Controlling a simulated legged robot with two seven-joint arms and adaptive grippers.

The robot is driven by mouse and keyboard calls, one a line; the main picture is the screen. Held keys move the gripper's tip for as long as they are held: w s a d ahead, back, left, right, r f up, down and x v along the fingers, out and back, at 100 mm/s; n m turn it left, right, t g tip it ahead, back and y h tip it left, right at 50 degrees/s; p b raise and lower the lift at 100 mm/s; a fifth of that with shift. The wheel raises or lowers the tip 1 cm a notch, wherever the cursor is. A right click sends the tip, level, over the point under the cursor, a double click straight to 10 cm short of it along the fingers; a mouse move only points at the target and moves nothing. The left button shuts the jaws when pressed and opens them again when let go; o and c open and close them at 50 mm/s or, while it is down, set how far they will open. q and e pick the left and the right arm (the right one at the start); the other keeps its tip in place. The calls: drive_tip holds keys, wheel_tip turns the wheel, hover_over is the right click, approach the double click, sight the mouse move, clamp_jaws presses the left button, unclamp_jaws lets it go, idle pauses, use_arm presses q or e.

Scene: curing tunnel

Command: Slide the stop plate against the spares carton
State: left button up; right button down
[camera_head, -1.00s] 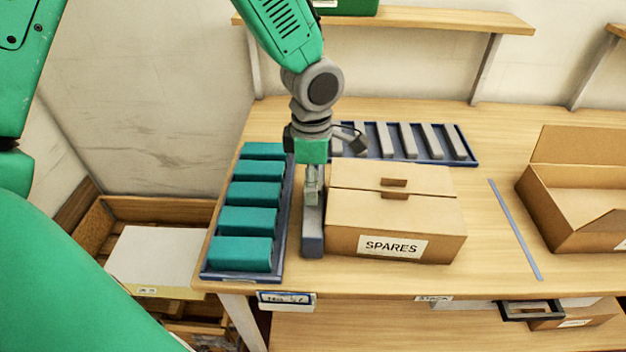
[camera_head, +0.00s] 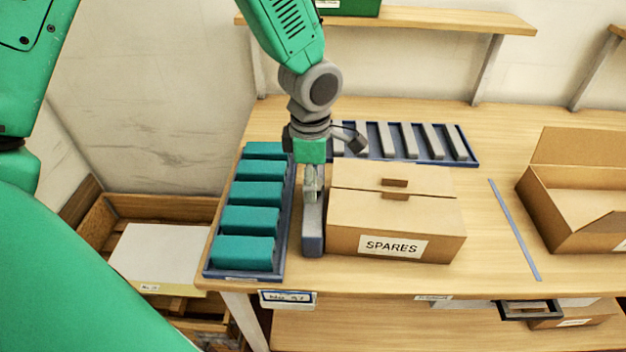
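The stop plate (camera_head: 312,238) is a narrow grey-blue bar on the table, between the teal blocks and the spares carton. The spares carton (camera_head: 345,228) is a closed brown box with a white SPARES label. The plate lies along the carton's left side with at most a thin gap; I cannot tell if they touch. My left gripper (camera_head: 312,196) points down over the plate, its narrow fingertips at the plate's upper part. I cannot tell whether the fingers grip it or only rest against it. The plate's far end is hidden behind the gripper. My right gripper is out of view.
A blue tray (camera_head: 213,274) of teal blocks stands close left of the plate. A blue rack (camera_head: 472,163) of grey bars lies behind the carton. A blue strip (camera_head: 515,229) and an open box (camera_head: 595,232) are to the right. The table between carton and strip is clear.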

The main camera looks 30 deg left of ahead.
use_arm(q)
wheel_tip(320, 180, up, 12)
idle(0.6)
drive_tip(key=shift+a+f, duration=0.1)
idle(0.4)
